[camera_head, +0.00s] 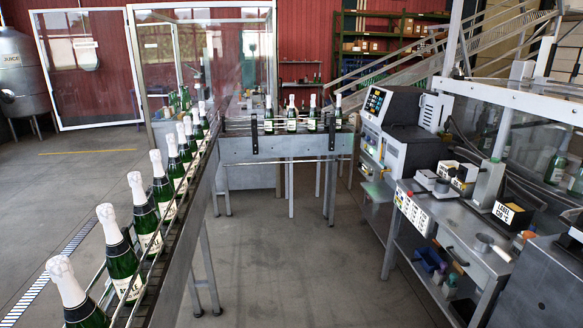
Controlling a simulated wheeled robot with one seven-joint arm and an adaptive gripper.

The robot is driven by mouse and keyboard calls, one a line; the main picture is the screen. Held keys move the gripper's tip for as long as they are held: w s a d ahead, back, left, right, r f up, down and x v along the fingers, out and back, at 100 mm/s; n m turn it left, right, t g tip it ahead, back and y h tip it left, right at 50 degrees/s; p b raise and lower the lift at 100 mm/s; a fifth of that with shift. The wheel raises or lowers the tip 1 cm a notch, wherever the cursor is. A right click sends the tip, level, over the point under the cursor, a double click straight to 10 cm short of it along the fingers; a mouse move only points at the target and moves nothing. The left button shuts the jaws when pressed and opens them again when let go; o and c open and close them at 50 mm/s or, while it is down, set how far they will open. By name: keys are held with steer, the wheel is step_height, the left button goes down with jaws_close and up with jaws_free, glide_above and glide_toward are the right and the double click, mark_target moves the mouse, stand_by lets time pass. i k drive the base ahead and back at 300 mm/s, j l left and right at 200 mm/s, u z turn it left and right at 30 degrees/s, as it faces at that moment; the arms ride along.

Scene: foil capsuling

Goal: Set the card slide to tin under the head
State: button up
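My gripper is not in view. A metal workbench (455,236) stands at the right, with a white labelled control panel (413,213) on its front edge. On it a pale upright column (490,184) stands beside small white-and-black blocks with yellow parts (464,176). A black box with a white label (509,212) sits to the right of the column. A dark machine with a lit button panel (378,103) stands behind the bench. I cannot make out which part is the card slide, where it is set, or which part is the head; they are too small to tell.
A conveyor (190,225) with several white-capped green bottles (120,255) runs along the left and turns across the back (275,148). Blue bins (430,258) sit on the bench's lower shelf. A grey cabinet (545,282) fills the near right corner. The middle floor (300,265) is clear.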

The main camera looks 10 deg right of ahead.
mark_target(426, 177)
steer(key=i+j+z, duration=0.1)
steer(key=i+z, duration=0.35)
steer(key=i+j+z, duration=0.45)
steer(key=i, duration=0.2)
steer(key=i+j+z, duration=0.4)
steer(key=i, duration=0.15)
steer(key=i+j+z, duration=0.25)
steer(key=z, duration=0.15)
steer(key=i+j+z, duration=0.45)
steer(key=j+z, duration=0.3)
steer(key=i+j+z, duration=0.15)
steer(key=j+z, duration=0.25)
